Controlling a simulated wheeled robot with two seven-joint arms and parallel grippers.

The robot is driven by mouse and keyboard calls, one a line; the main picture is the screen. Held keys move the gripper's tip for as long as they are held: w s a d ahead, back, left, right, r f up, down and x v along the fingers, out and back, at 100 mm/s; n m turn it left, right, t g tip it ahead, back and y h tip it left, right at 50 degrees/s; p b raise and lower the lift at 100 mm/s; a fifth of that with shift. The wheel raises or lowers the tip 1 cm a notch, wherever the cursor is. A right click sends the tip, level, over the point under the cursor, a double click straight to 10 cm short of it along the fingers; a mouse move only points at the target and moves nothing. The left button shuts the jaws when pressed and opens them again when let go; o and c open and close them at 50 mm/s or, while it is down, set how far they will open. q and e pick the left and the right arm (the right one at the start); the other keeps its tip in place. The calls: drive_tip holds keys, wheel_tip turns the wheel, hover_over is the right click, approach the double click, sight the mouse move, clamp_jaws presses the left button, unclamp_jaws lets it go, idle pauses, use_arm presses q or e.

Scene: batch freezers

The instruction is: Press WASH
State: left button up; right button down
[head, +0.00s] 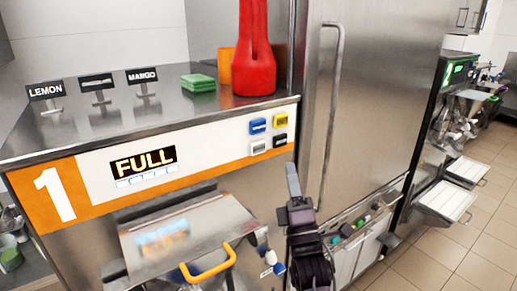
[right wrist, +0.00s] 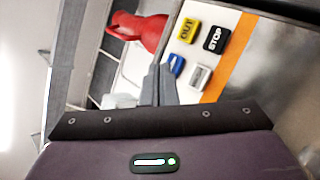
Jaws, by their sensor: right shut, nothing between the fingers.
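The front panel of machine 1 carries a blue button (head: 258,126), a yellow button (head: 281,119), a white button (head: 258,147) and a black button (head: 280,141). In the right wrist view the yellow button (right wrist: 187,31) reads OUT and the black one (right wrist: 215,39) reads STOP. The lettering on the blue (right wrist: 175,65) and white (right wrist: 201,76) ones is too small to read, so I cannot tell which is WASH. My right gripper (head: 292,170) is shut and empty, just below the buttons; its fingertips (right wrist: 160,70) show near the blue button. My left gripper is out of view.
A display (head: 143,162) reads FULL. A red bottle-like object (head: 254,55) and a green stack (head: 198,83) stand on the machine top. A tall steel door (head: 375,90) stands to the right.

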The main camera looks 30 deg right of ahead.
approach(261, 142)
wheel_tip(261, 142, up, 4)
drive_tip(key=d, duration=0.2)
drive_tip(key=shift+w+a+b, duration=0.15)
drive_tip(key=shift+w+b, duration=0.4)
drive_tip(key=shift+w, duration=0.85)
drive_tip(key=shift+w, duration=0.1)
idle(0.7)
drive_tip(key=shift+w, duration=0.3)
drive_tip(key=shift+w+a+y, duration=0.1)
drive_tip(key=shift+w+y, duration=0.2)
drive_tip(key=shift+w, duration=0.2)
idle(0.7)
drive_tip(key=shift+s, duration=0.95)
